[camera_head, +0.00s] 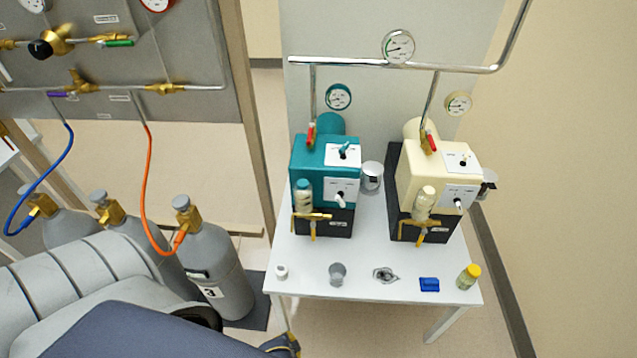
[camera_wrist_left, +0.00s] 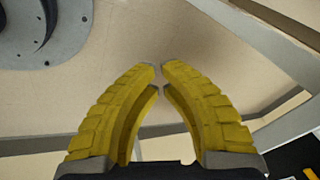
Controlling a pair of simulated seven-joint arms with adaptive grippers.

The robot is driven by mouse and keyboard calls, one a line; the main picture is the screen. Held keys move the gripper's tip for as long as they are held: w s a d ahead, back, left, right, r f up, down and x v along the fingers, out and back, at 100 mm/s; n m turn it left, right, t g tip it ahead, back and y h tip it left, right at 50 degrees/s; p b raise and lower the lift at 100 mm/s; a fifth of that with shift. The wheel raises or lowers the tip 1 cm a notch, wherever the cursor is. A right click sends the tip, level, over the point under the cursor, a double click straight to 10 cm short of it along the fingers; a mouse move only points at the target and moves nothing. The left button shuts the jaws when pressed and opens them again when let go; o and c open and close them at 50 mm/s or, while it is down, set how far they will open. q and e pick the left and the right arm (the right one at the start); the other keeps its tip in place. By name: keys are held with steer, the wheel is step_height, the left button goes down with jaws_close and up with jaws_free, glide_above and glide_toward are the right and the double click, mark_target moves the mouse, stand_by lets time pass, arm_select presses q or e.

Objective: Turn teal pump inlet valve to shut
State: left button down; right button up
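The teal pump (camera_head: 309,160) stands at the left on the white table. Its inlet valve (camera_head: 311,135) has a red handle and sits where a vertical pipe meets the pump's top; the handle looks roughly in line with the pipe. My left gripper (camera_head: 289,345) is low at the bottom edge of the head view, in front of the table and well away from the valve. In the left wrist view its yellow fingers (camera_wrist_left: 158,75) nearly meet at the tips, with nothing between them. My right gripper is not in view.
A cream pump (camera_head: 425,180) with a similar red-handled valve (camera_head: 430,143) stands to the right. Small items, including a blue block (camera_head: 429,284) and a yellow-capped bottle (camera_head: 468,276), line the table's front edge (camera_head: 350,295). Grey gas cylinders (camera_head: 212,255) with hoses stand at the left.

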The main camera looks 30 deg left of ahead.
mark_target(310, 134)
arm_select(q)
steer(key=w+a+r+m+t+y, duration=0.15)
steer(key=w+r, duration=0.25)
steer(key=r, duration=0.6)
steer(key=w+a+r+t, duration=0.2)
steer(key=w+a+r, duration=0.15)
steer(key=r, duration=0.55)
steer(key=w+a+r+t+y, duration=0.1)
steer(key=w+r, duration=0.3)
steer(key=r, duration=0.6)
steer(key=w+a+r+m+t, duration=0.3)
steer(key=w+r+t, duration=0.2)
steer(key=w+r, duration=0.6)
steer(key=w+a+r+m+t, duration=0.3)
steer(key=w+r+t, duration=0.2)
steer(key=w+r, duration=0.5)
steer(key=shift+h, duration=0.45)
steer(key=w+r, duration=0.1)
steer(key=w, duration=0.2)
steer(key=w+a+r, duration=0.1)
steer(key=w, duration=0.5)
steer(key=shift+a+r, duration=0.15)
steer(key=shift+r, duration=0.25)
steer(key=shift+w+a, duration=0.15)
steer(key=shift+w, duration=0.15)
steer(key=shift+s+a+f, duration=0.2)
steer(key=shift+s+a, duration=0.25)
steer(key=shift+a, duration=0.25)
steer(key=shift+s+a+h, duration=0.1)
steer(key=shift+h, duration=0.3)
